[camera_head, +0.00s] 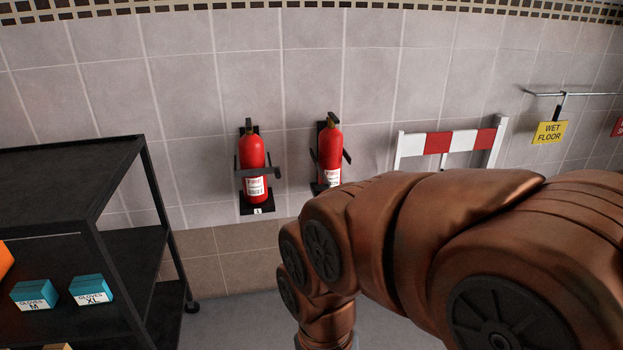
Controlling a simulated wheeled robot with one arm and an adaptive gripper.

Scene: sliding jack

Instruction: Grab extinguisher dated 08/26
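Two red fire extinguishers hang in black wall brackets in the head view. The left extinguisher (252,166) is upright, with a strap across its front and a white label low on its body. The right extinguisher (330,150) is upright, and its lower end is close to my arm's outline in the picture. Both labels are too small to read a date. My brown arm crosses the lower right and bends down at the picture's middle. My gripper is out of view below the bottom edge.
A black shelf cart (72,150) stands at the left with teal glove boxes (90,289). A red and white barrier (452,142) stands against the wall at right. A yellow wet floor sign (550,132) hangs from a rail. Floor shows below the extinguishers.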

